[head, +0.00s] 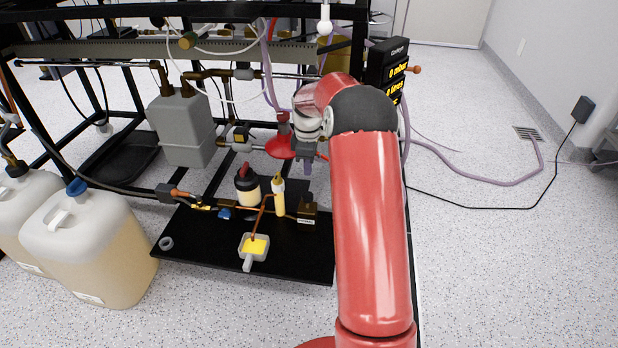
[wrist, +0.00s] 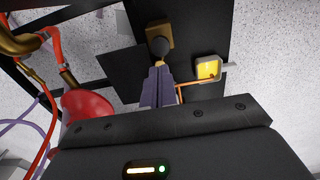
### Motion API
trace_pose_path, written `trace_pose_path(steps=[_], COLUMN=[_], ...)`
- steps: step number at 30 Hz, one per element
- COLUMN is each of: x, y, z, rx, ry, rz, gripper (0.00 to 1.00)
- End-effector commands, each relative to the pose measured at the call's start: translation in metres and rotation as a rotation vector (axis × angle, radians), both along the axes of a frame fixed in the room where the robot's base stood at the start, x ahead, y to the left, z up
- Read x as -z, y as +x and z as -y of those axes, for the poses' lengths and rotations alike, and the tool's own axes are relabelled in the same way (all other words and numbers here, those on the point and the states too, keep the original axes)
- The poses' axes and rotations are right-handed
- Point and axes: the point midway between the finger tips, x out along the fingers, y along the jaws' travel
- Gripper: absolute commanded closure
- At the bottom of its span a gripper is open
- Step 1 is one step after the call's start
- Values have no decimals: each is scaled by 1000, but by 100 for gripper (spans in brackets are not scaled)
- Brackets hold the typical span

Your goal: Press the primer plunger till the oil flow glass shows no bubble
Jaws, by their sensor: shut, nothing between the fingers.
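A brass block (head: 308,215) with a dark knob, which looks like the primer plunger (head: 307,198), stands on the black tray. In the wrist view the round black knob (wrist: 158,47) sits on its brass block (wrist: 158,30), just beyond my fingertips. My gripper (head: 308,170) is shut and empty, pointing down above the knob; its fingers also show in the wrist view (wrist: 159,68). Contact cannot be told. A slim upright pale-yellow tube (head: 279,198), possibly the oil flow glass, stands left of the block. It is too small to tell any bubble.
A cup of yellow liquid (head: 254,246) sits at the tray's front; a black-and-cream bottle with a red top (head: 247,185) stands behind. Copper pipe joins the parts. Large jugs (head: 88,240) stand left. A red flared part (wrist: 88,108) is near my gripper. Open floor lies right.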

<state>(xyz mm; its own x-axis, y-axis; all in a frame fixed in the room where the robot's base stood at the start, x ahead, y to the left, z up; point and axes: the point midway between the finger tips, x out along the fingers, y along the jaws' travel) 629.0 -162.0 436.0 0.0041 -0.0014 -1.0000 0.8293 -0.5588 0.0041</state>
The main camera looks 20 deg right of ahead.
Motion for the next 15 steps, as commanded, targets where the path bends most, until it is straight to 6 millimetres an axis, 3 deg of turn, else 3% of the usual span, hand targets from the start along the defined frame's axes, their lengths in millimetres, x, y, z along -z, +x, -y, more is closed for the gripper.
trace_pose_path(steps=[6, 15], x=[-20, -21], y=[0, 0], z=[0, 0], rx=[0, 0], ry=[-1, 0], rz=[1, 0], gripper=[100, 100])
